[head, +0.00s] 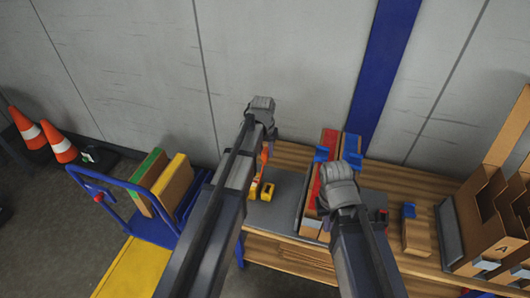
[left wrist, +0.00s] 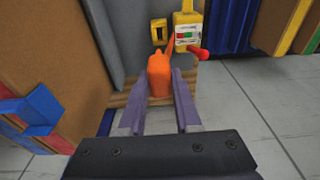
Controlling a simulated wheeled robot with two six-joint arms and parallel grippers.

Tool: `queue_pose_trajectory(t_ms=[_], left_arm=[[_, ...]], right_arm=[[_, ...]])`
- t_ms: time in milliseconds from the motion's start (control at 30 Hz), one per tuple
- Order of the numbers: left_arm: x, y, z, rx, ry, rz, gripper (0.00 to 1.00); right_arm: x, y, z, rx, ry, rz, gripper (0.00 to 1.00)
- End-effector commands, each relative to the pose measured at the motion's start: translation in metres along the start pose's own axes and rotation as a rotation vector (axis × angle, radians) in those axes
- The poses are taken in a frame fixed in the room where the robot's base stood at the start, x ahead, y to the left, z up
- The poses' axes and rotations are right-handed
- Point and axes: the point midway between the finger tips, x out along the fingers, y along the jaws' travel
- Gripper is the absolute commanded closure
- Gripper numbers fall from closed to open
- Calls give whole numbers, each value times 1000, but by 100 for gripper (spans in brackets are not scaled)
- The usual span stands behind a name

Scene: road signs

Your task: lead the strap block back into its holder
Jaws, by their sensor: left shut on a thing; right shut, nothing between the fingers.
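My left gripper (left wrist: 163,88) is shut on an orange block (left wrist: 158,75), taken as the strap block. An orange strap runs from its top to a yellow unit (left wrist: 188,28) with a red handle. A small yellow frame with a dark middle (left wrist: 158,32), possibly the holder, stands beside the unit, apart from the block. In the head view the frame (head: 267,191) is on the grey mat; my left arm partly hides the orange piece (head: 264,156) and the left fingers. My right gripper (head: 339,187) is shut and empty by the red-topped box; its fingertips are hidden.
Long boxes with red and blue tops (head: 330,145) stand on the wooden bench (head: 292,154). Cardboard bins (head: 482,225) stand at the right. A blue cart (head: 150,226) is left of the bench, with two traffic cones (head: 60,146) beyond. The wall is close behind.

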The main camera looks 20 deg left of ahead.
Motion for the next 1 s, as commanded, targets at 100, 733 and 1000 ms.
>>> queue_pose_trajectory(t_ms=[100,733,1000], left_arm=[[20,0,-1,0,0,0,100],[92,2,-6,0,0,0,100],[122,2,-8,-1,0,0,100]], right_arm=[[20,-2,-1,0,0,0,100],[89,-8,-5,0,0,0,100],[119,-11,-7,0,0,0,100]])
